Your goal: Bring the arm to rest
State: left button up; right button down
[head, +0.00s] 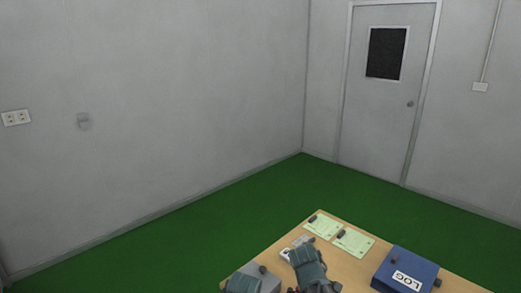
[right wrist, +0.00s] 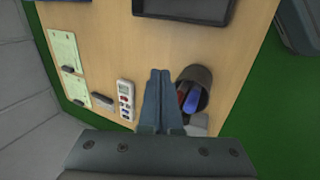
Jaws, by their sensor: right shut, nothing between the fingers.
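My right gripper (right wrist: 160,74) is in the right wrist view, its two dark fingers together and empty. It is above the wooden table (right wrist: 190,52). A dark pen cup (right wrist: 203,76) with a blue and a red item in it is just to the right of the fingers. A white handheld device (right wrist: 126,100) with buttons lies to their left. In the head view, dark arm parts of mine show at the bottom over the table (head: 338,270), and the fingertips cannot be made out there. My left gripper cannot be identified in either view.
Two pale green sheets (head: 353,242) with dark clips lie on the table, near a blue LOG binder (head: 420,264). A dark tray (right wrist: 186,8) is at the top of the wrist view. Green floor (head: 235,215) is open towards the walls and the grey door (head: 385,110).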

jog(key=s+f+m+g+y, duration=0.2)
jog(key=s+m+y, duration=0.1)
jog(key=s+m, duration=0.55)
jog(key=s+a+f+n+g+b, duration=0.1)
jog(key=s+a+f+n+b, duration=0.1)
jog(key=s+a, duration=0.5)
jog(key=a+n, duration=0.1)
jog(key=a, duration=0.3)
jog(key=shift+a+g+h, duration=0.15)
jog(key=shift+g+h, duration=0.15)
jog(key=shift+h, duration=0.1)
